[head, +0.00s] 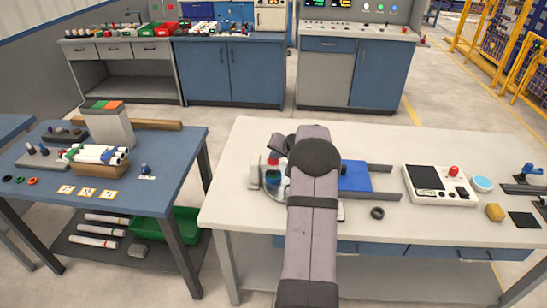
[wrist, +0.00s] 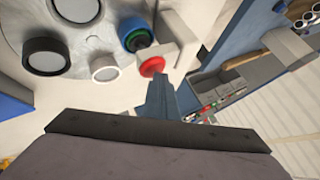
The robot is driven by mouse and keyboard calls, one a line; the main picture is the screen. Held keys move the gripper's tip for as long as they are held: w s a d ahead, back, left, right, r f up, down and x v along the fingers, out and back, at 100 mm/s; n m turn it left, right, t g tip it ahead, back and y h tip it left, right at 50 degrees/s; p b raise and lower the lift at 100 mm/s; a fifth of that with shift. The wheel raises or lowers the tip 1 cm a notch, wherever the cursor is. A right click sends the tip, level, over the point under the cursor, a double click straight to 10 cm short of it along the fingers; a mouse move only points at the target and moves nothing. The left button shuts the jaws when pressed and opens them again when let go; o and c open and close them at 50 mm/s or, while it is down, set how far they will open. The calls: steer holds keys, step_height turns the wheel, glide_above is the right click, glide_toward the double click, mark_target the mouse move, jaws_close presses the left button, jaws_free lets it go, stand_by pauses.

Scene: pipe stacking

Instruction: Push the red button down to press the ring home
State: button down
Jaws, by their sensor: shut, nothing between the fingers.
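The red button (wrist: 152,67) is a round red cap in the wrist view, beside a white bracket (wrist: 178,42). Next to it is a blue round piece with a green ring (wrist: 131,27) and a dark centre. The button (head: 273,158) also shows in the head view, just left of my arm, with the green and blue piece below it.
The round plate (wrist: 25,20) carries several dark and white round cups. On the white table (head: 340,133), a blue block (head: 356,177) and a black ring (head: 377,213) lie right of my arm. A console (head: 428,178) stands further right. A blue side table is at left.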

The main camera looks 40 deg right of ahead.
mark_target(275, 161)
stand_by(0.4)
steer(key=shift+r+p, duration=0.95)
steer(key=shift+r, duration=0.5)
step_height(275, 161, up, 5)
steer(key=p, duration=0.2)
steer(key=shift+p, duration=0.4)
